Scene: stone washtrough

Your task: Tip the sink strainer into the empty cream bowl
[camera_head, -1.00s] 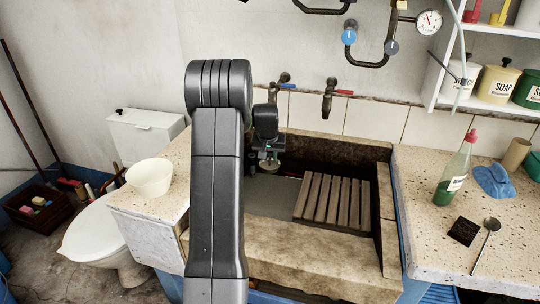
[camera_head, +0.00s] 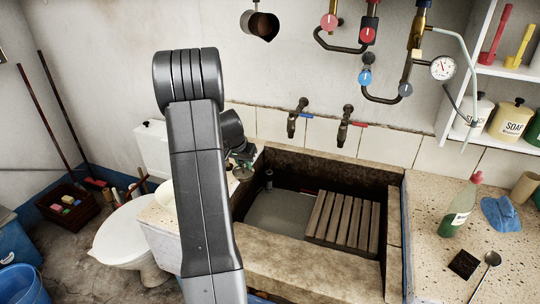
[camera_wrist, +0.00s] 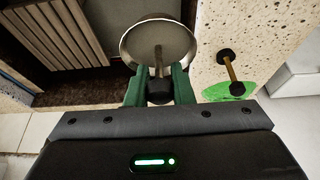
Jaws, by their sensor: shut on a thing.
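My gripper (camera_wrist: 158,78) is shut on the sink strainer (camera_wrist: 180,42), a round, shallow metal dish with a central stem and dark knob. The green fingers pinch the stem below the knob in the wrist view. In the head view the strainer (camera_head: 242,173) hangs from my gripper (camera_head: 243,158) by the left edge of the trough, roughly level. What lies in the dish is too small to tell. The cream bowl (camera_head: 168,193) stands on the left counter, mostly hidden behind my arm; its inside cannot be seen. The bowl is not in the wrist view.
The stone trough (camera_head: 310,250) holds a slatted wooden rack (camera_head: 343,222). Taps (camera_head: 345,128) stick out above its back edge. A green disc with a brass handle (camera_wrist: 230,72) lies on the speckled counter. A bottle (camera_head: 460,212) stands on the right counter.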

